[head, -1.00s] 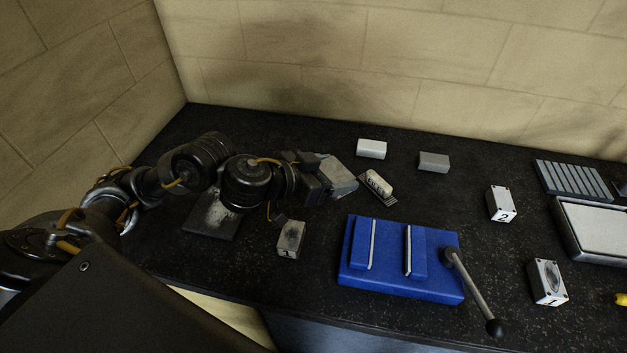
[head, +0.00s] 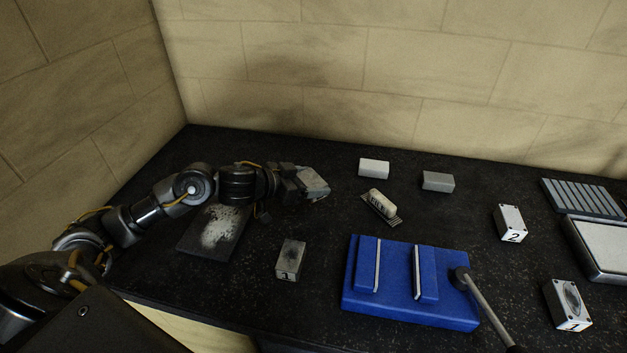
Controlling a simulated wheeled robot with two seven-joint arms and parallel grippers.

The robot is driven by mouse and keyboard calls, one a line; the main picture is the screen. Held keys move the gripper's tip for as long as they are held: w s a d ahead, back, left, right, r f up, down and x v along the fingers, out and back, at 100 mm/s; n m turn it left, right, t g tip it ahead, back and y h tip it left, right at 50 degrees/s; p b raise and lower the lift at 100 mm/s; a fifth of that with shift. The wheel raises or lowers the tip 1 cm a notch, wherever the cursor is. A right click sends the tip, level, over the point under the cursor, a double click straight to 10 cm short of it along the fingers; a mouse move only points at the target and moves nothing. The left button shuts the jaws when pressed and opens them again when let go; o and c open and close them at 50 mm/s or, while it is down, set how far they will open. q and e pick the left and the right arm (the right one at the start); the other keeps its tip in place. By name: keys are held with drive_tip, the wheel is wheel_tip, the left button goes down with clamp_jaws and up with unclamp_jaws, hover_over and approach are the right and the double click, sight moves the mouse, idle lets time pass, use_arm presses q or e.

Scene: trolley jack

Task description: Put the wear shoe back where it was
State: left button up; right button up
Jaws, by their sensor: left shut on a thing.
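My left gripper (head: 296,182) reaches in from the left and is shut on a grey block (head: 314,184), which looks like the wear shoe. The block sticks out beyond the fingertips to the right, over the back left of the bench. The fingers hide its left part, and I cannot tell its exact height above the bench. Below and left of the gripper, a dark flat plate (head: 208,238) with a pale powdery patch lies on the bench, partly behind my arm. My right gripper is not in view.
A brush (head: 379,203) lies right of the gripper. White (head: 374,168) and grey (head: 437,181) blocks stand behind it. Numbered blocks 2 (head: 510,223) and 1 (head: 567,304) stand right.

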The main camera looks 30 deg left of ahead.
use_arm(q)
drive_tip(key=shift+w+a, duration=0.15)
wheel_tip(320, 180, down, 3)
drive_tip(key=shift+w+a+f, duration=0.1)
drive_tip(key=shift+f, duration=0.05)
idle(0.4)
drive_tip(key=shift+f, duration=0.4)
drive_tip(key=shift+f, duration=0.2)
drive_tip(key=o, duration=2)
drive_tip(key=shift+f, duration=0.15)
